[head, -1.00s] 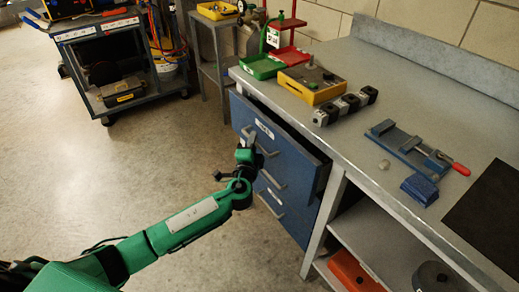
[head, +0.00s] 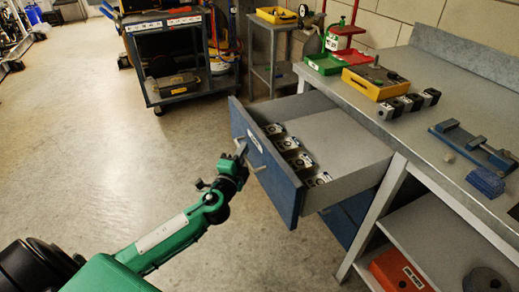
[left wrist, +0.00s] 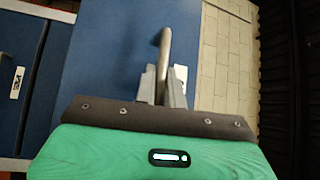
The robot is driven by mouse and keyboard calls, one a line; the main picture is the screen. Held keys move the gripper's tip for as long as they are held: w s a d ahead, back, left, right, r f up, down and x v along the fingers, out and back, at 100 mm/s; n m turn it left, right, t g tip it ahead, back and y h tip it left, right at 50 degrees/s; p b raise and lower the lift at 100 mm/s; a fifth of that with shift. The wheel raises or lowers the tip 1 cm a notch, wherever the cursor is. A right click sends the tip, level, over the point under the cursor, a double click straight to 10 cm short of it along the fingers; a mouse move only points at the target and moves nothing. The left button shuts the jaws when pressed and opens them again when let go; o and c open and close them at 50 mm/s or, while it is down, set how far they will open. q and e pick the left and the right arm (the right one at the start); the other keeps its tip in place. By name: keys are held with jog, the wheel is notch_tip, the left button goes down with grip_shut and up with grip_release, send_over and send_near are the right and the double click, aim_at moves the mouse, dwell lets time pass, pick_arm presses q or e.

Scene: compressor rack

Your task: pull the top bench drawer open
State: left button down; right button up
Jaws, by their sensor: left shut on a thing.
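The top bench drawer (head: 265,160) has a blue front with a white label and stands pulled well out from the bench. My left gripper (head: 240,156) is at the drawer front, shut on the metal handle (head: 258,168). In the left wrist view the fingers (left wrist: 163,88) close around the handle bar (left wrist: 165,45) against the blue front. My right gripper is not in view.
The grey bench top (head: 440,110) carries a yellow box (head: 375,80), dark blocks and a blue vise (head: 470,145). A bench leg (head: 375,215) stands right of the drawer. A tool cart (head: 170,60) stands at the back left. The floor at left is clear.

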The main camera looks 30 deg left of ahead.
pick_arm(q)
jog(key=shift+s+a, duration=0.5)
jog(key=shift+s, duration=0.15)
jog(key=shift+s+a, duration=0.45)
jog(key=shift+s, duration=0.2)
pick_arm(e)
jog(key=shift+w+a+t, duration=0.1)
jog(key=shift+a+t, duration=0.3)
pick_arm(q)
jog(key=c, duration=1.5)
grip_release()
